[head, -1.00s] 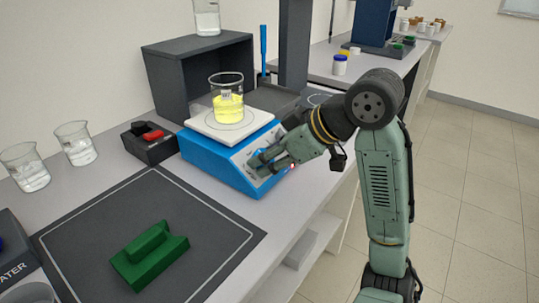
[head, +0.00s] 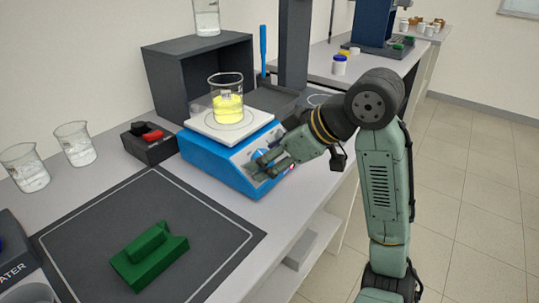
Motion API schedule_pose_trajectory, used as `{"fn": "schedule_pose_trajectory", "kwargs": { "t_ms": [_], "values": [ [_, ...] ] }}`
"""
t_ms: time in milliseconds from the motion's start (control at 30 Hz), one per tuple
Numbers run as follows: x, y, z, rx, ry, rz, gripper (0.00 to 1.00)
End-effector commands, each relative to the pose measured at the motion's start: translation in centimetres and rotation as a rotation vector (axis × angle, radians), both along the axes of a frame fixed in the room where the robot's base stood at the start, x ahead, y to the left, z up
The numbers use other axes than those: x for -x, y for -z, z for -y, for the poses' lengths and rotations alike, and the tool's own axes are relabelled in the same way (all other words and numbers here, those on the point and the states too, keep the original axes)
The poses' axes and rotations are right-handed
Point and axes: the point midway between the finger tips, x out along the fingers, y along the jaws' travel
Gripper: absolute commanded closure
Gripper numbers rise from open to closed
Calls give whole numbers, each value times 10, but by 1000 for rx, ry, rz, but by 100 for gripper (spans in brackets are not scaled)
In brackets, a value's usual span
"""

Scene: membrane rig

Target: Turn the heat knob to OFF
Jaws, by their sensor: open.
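A blue hotplate (head: 205,162) with a white top plate stands on the bench in the head view. A beaker of yellow liquid (head: 227,105) stands upright on its plate. My gripper (head: 257,168) is at the hotplate's sloped front panel, its fingers open. The heat knob and its marking are hidden or too small to make out behind the fingers. I cannot tell whether the fingers touch the knob. A small red-pink light (head: 291,168) shows at the right end of the panel.
A green block (head: 150,258) lies on the dark mat (head: 205,225) in front. A black holder with a red item (head: 148,146) stands left of the hotplate. Two beakers (head: 75,145) (head: 24,168) stand further left. A dark open box (head: 165,85) is behind.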

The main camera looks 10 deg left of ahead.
Motion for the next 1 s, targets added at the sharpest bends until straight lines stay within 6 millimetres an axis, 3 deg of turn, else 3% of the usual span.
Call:
{"fn": "schedule_pose_trajectory", "kwargs": {
  "t_ms": [600, 1000],
  "values": [
    [24, -74, 72, 1, 4, 1, 42],
    [28, -83, 81, 0, 1, 1, 42]
  ]
}}
